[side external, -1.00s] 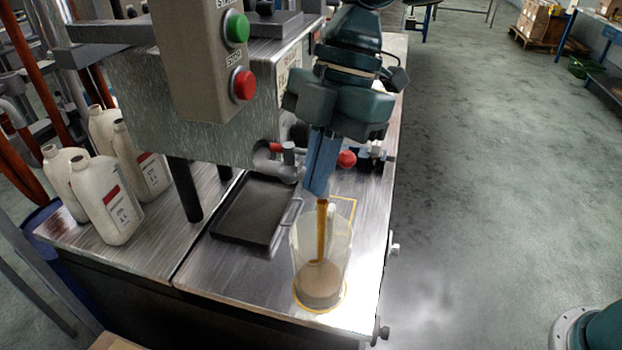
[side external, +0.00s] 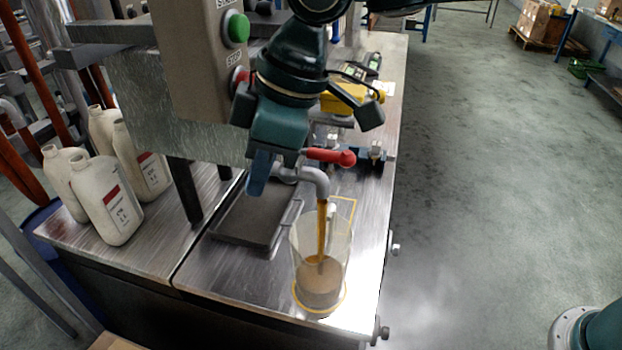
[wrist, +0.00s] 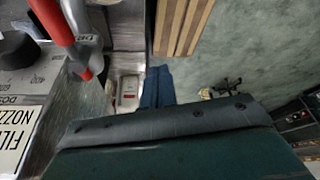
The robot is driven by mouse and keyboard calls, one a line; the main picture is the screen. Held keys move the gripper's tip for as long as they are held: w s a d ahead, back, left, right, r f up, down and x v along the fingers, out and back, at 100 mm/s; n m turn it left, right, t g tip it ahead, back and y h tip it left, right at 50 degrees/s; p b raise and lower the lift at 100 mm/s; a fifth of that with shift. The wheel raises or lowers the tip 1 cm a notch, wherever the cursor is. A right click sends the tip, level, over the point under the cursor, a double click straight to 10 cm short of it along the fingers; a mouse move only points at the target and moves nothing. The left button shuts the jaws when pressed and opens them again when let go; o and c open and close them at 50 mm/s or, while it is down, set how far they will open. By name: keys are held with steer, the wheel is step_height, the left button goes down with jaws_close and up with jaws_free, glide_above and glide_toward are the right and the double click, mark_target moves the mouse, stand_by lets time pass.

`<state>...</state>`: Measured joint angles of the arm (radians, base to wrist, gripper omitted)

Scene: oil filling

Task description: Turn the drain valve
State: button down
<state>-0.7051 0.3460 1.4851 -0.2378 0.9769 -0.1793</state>
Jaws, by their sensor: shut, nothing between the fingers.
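The drain valve has a red handle (side external: 330,157) that points right, across a grey spout bent downward (side external: 318,182). An amber stream (side external: 322,225) runs from the spout into a clear beaker (side external: 341,240), which holds brownish liquid in its lower part. My gripper (side external: 256,188) has blue fingers, closed together and empty. In the side view it is left of the valve and appears apart from the handle. In the wrist view the closed fingers (wrist: 157,88) show at the middle, and a red lever (wrist: 52,22) shows at the upper left.
A dark tray (side external: 228,238) lies left of the beaker. Several white bottles (side external: 105,205) stand at the left. A control box (side external: 195,70) with green and red buttons hangs above, close to my wrist. The bench's front right edge is near the beaker.

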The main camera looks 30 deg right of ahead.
step_height(320, 180, up, 10)
steer(key=d+m, duration=0.2)
steer(key=d, duration=0.1)
steer(key=s+d+m+t, duration=0.2)
steer(key=s+d+m, duration=0.1)
steer(key=d, duration=1.1)
steer(key=s+d+f+m+t+h, duration=0.1)
steer(key=s+d+f+m, duration=0.2)
steer(key=s+d+f, duration=0.2)
steer(key=s+d+f+m+h, duration=0.2)
steer(key=s+d+f+m, duration=0.2)
steer(key=s+d, duration=0.7)
steer(key=d+f, duration=0.2)
steer(key=d, duration=0.2)
steer(key=shift+s+m+t+h, duration=0.15)
steer(key=shift+m+t+h, duration=0.15)
steer(key=shift+t, duration=0.1)
stand_by(1.9)
